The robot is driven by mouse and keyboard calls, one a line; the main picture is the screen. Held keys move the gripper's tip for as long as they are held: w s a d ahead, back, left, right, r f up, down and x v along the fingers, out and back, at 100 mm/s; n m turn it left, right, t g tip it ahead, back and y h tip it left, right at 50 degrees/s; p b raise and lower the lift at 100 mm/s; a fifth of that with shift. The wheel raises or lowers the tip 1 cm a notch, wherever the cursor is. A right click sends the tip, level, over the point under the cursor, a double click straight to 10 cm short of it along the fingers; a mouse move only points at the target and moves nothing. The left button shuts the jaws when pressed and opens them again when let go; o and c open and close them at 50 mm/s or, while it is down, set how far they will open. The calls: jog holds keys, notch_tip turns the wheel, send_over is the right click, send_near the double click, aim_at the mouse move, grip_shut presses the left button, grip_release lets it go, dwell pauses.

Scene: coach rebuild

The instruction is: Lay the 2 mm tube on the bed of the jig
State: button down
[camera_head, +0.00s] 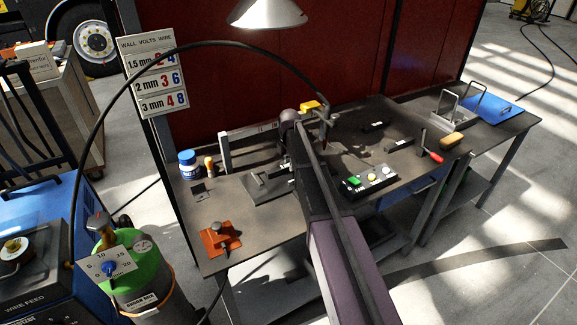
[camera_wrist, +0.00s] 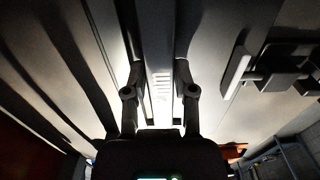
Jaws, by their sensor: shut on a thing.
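In the wrist view my gripper (camera_wrist: 160,70) has a finger on each side of a long grey bar-like piece, which I take to be the tube (camera_wrist: 158,35). It is shut on this piece, which runs up out of the top of the picture. The piece's marked thickness cannot be read. In the head view my arm hides the gripper and most of the space around it. A dark flat plate with a raised part (camera_head: 265,187) lies just left of my arm and may be the jig; I cannot tell whether the tube touches it.
A sign (camera_head: 153,75) lists wall thicknesses. A cable arches overhead. The bench's front left has bare room.

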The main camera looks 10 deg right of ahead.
jog(key=shift+f, duration=0.15)
jog(key=shift+c, duration=2.2)
grip_release()
notch_tip(320, 180, up, 12)
jog(key=p, duration=1.2)
jog(key=shift+s, duration=0.1)
